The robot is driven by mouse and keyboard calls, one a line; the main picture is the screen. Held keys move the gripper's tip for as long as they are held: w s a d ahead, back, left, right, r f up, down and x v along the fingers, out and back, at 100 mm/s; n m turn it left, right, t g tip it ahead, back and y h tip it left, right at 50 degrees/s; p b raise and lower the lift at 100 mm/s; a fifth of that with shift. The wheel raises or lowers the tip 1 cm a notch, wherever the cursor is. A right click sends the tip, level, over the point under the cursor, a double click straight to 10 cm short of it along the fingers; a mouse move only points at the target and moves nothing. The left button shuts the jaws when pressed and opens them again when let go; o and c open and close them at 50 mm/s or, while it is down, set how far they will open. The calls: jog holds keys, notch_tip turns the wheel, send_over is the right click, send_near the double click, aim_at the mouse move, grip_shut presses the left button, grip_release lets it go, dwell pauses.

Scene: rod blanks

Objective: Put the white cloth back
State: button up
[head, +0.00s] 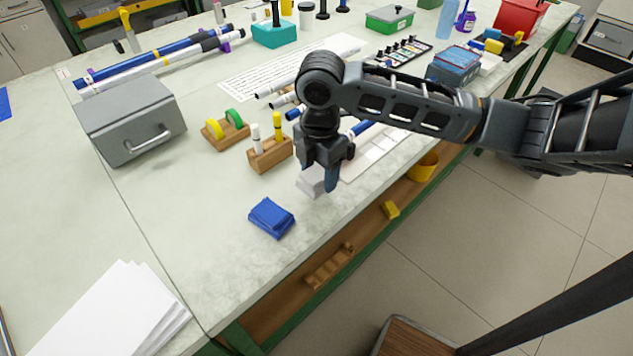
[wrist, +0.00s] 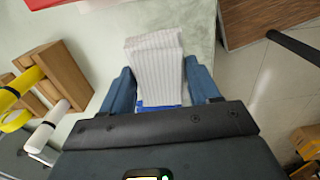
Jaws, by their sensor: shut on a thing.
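The white cloth (head: 309,181) is a small folded pad near the table's front edge in the head view. In the wrist view the white cloth (wrist: 155,60) is ribbed and lies between the two blue fingers. My gripper (head: 325,180) points down and is shut on it; my gripper (wrist: 160,88) also shows in the wrist view. I cannot tell whether the cloth touches the table. A folded blue cloth (head: 271,217) lies to the left and nearer the front. A blue strip shows at the white cloth's near end in the wrist view.
A wooden block with white and yellow rods (head: 270,154) stands just left of my gripper. A grey box (head: 130,118) and white paper sheets (head: 115,312) are further left. A tray with pale squares (head: 375,152) lies behind the gripper. The table around the blue cloth is clear.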

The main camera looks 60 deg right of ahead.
aim_at(317, 186)
jog(key=shift+w+a+f, duration=0.1)
jog(key=shift+a+f, duration=0.15)
jog(key=shift+f, duration=0.1)
jog(key=shift+f+p, duration=0.3)
jog(key=shift+f, duration=1.55)
jog(key=shift+f, duration=0.2)
jog(key=o, duration=1)
jog(key=shift+r, duration=0.1)
notch_tip(317, 186, up, 12)
jog(key=shift+r+b, duration=0.15)
jog(key=shift+b, duration=0.35)
